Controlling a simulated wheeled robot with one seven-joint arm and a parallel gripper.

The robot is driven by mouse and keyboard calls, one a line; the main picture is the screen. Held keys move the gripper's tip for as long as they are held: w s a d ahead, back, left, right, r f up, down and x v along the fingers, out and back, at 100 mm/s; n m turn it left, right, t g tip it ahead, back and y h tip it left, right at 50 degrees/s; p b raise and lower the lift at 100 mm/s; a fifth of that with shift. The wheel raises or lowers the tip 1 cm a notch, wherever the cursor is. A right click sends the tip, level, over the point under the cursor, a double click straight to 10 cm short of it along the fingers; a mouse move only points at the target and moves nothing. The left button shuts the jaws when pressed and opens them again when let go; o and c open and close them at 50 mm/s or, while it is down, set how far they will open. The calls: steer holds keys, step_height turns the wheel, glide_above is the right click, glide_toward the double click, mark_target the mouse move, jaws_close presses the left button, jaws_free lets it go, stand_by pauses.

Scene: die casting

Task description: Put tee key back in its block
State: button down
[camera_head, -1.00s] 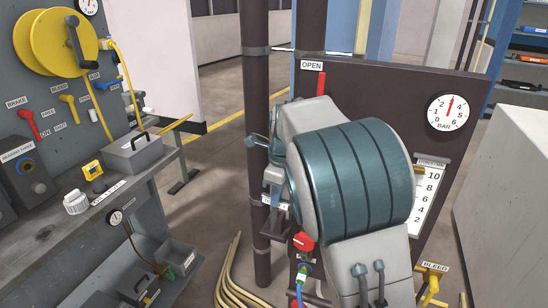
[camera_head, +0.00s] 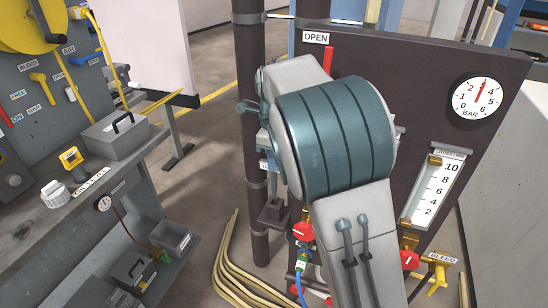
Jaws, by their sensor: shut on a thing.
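My arm, with its wide teal-banded drum, fills the middle of the head view. It hides the space behind it, and my gripper's fingers cannot be made out. I cannot make out the tee key either. A small dark bracket or block (camera_head: 274,212) sits low beside the dark post, left of my arm. A partly covered white label (camera_head: 264,167) is above it. I cannot tell whether this is the key's block.
A dark panel (camera_head: 440,130) behind my arm carries a pressure gauge (camera_head: 478,98), a scale (camera_head: 433,190) and a red OPEN handle (camera_head: 328,61). A red valve (camera_head: 303,231) and pale hoses (camera_head: 232,270) are low down. A grey workbench (camera_head: 80,205) stands left.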

mark_target(275, 189)
steer(key=shift+r, duration=0.3)
steer(key=shift+d+f+b, duration=0.1)
steer(key=shift+f+b, duration=1.3)
steer(key=shift+f, duration=3.1)
steer(key=c, duration=1.3)
jaws_free()
